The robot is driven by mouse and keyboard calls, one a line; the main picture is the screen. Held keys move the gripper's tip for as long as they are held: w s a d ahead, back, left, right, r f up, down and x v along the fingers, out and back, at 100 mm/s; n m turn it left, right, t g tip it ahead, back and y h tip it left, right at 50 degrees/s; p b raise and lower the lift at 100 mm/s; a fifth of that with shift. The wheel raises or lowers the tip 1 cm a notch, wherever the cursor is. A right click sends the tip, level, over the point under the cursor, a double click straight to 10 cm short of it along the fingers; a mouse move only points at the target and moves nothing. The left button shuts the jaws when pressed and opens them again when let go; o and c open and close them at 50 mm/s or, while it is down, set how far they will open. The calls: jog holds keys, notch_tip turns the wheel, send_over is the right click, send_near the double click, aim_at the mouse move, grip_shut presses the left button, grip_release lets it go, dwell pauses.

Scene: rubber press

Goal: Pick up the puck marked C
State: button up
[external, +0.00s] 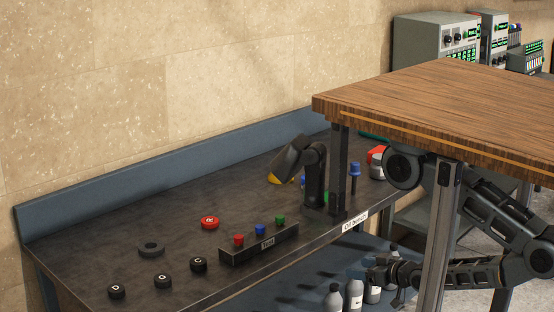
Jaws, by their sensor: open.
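The puck marked C (198,265) is a small black disc with a pale letter. It lies flat on the dark bench, just left of the button box. My gripper (374,272) is low on the right, far from that puck, beside the bottles below the bench top. It is open, and I see nothing held in it. Its fingertips are small and dark, so their exact gap is hard to see.
Two other black pucks (162,281) (117,291), a dark ring (151,249) and a red disc (209,223) lie nearby. The button box (259,245) and a black stand (316,180) are to the right. A wooden table (450,95) overhangs my arm. Bottles (354,295) stand below.

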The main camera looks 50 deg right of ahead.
jog(key=shift+o, duration=1.1)
